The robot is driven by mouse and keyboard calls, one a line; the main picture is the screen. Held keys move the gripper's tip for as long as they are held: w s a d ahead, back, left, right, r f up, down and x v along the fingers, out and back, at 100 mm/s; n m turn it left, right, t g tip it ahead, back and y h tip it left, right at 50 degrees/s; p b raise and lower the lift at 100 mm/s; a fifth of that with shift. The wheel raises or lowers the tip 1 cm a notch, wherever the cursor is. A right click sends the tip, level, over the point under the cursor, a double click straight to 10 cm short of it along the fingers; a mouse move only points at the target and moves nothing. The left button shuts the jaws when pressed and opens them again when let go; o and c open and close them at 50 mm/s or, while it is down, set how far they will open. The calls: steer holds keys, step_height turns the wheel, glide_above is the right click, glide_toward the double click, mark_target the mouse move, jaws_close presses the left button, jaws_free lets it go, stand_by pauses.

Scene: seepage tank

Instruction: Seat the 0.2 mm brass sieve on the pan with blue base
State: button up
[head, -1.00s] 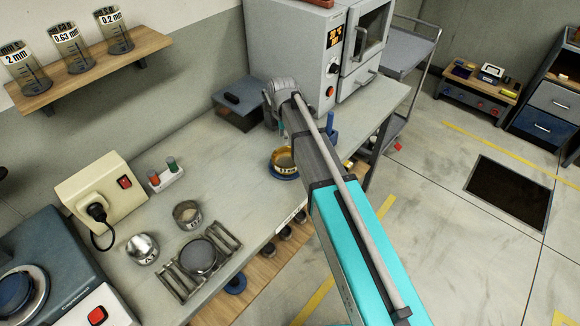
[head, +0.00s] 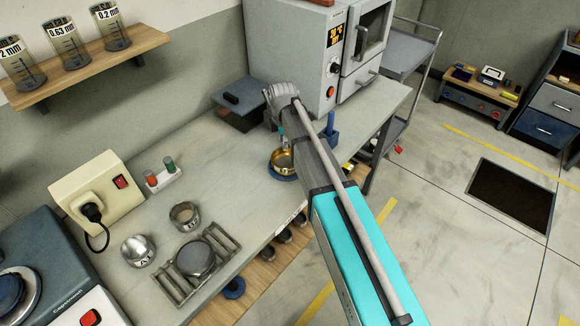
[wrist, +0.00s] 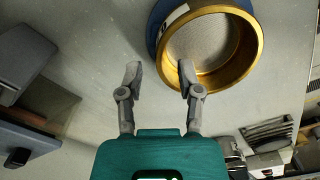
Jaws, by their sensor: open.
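The brass sieve (head: 283,153) stands on the bench near its front edge in the head view, with the blue base (head: 280,176) showing beneath it. In the wrist view the brass sieve (wrist: 250,62) is a wide ring with fine grey mesh inside and a pale label on its outer wall. The blue base (wrist: 153,28) shows past its left side. My gripper (wrist: 160,75) is open with nothing between its fingers. Its right finger overlaps the sieve's near-left rim in the picture; contact cannot be told. The mesh size is not readable, and my arm hides part of the bench.
An oven (head: 300,50) and a dark flat box (head: 238,100) stand behind the sieve. A blue holder (head: 329,135) is right of it. Metal cups (head: 138,250), a rack (head: 195,262) and a socket box (head: 97,190) are left. The bench between is clear.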

mark_target(287, 161)
steer(key=shift+f+b, duration=1.15)
steer(key=shift+f, duration=0.35)
jaws_close()
